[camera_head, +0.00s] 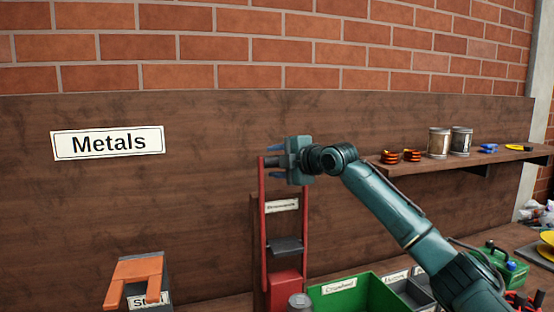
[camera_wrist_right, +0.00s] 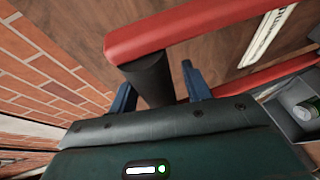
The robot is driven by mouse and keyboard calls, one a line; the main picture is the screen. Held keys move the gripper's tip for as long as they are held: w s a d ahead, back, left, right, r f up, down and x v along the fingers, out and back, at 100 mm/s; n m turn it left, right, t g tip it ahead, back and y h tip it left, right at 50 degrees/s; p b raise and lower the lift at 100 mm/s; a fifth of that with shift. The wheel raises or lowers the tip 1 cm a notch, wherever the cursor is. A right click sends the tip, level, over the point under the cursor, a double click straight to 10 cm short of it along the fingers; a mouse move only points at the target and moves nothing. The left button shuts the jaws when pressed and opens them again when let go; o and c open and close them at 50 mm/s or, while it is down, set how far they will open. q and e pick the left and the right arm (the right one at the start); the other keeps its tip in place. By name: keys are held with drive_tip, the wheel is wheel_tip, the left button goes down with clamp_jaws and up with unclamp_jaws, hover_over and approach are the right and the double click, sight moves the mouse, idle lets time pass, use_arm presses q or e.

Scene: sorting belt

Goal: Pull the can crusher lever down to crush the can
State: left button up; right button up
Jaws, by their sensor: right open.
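The can crusher (camera_head: 285,285) is a red frame against the brown board, with its lever (camera_head: 262,215) raised. The lever's red arm (camera_wrist_right: 190,30) and black handle (camera_wrist_right: 150,78) fill the middle of the right wrist view. My right gripper (camera_head: 274,161) is at the top of the lever. Its two blue fingers (camera_wrist_right: 158,90) are open, one on each side of the black handle; I cannot tell if they touch it. A can with green on it (camera_wrist_right: 307,110) shows in a grey holder at the right edge of the wrist view. My left gripper is out of view.
A green bin (camera_head: 345,298) and grey bins stand right of the crusher. A grey cylinder (camera_head: 300,301) stands in front of it. A shelf (camera_head: 460,157) with tins runs along the right.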

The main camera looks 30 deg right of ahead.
drive_tip(key=shift+c, duration=0.6)
clamp_jaws()
